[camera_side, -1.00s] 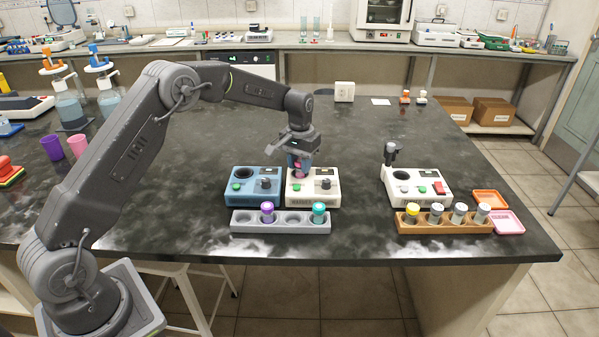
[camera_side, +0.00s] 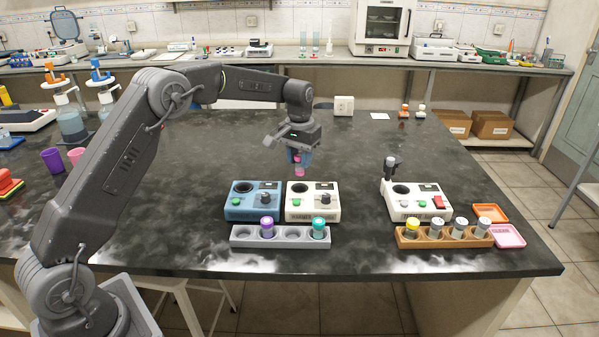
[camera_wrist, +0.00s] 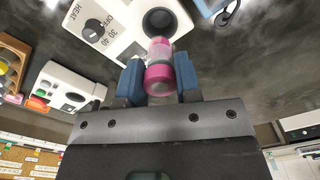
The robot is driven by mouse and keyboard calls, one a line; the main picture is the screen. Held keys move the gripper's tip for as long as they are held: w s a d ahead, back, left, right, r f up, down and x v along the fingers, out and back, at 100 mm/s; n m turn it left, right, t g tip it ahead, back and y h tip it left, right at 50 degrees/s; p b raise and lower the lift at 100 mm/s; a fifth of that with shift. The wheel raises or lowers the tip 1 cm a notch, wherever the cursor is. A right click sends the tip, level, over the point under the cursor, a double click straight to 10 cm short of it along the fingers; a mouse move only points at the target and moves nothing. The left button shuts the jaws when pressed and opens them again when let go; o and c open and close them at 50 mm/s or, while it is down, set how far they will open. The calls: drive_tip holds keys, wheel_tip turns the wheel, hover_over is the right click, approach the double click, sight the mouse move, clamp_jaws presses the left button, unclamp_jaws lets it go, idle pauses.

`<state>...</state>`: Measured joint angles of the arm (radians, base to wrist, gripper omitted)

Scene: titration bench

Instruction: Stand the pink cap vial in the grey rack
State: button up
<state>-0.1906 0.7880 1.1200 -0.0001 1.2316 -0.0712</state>
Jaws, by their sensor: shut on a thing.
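My gripper (camera_side: 299,162) is shut on the pink cap vial (camera_side: 299,169) and holds it in the air above and behind the white heater block. In the wrist view the vial (camera_wrist: 158,68) sits between the blue fingers (camera_wrist: 158,80), its pink cap toward the camera. The grey rack (camera_side: 249,240) stands in front of the blue and white blocks. It holds a purple-capped vial (camera_side: 267,227) in its second hole from the left and a teal-capped vial (camera_side: 318,228) in the rightmost hole. Its leftmost and third holes are empty.
The white heater block (camera_side: 298,212) has an open dark well, and the blue block (camera_side: 240,208) stands to its left. Another white device (camera_side: 410,208) and a wooden rack with several vials (camera_side: 410,243) are at right. Pink and orange trays (camera_side: 509,235) lie beyond.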

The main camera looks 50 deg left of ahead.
wheel_tip(320, 180, up, 4)
drive_tip(key=shift+f, duration=0.2)
drive_tip(key=s+d+m, duration=0.2)
drive_tip(key=s+d, duration=0.8)
drive_tip(key=s, duration=0.2)
drive_tip(key=shift+f, duration=4.7)
drive_tip(key=shift+f, duration=1.4)
drive_tip(key=o, duration=1.2)
drive_tip(key=shift+o, duration=0.2)
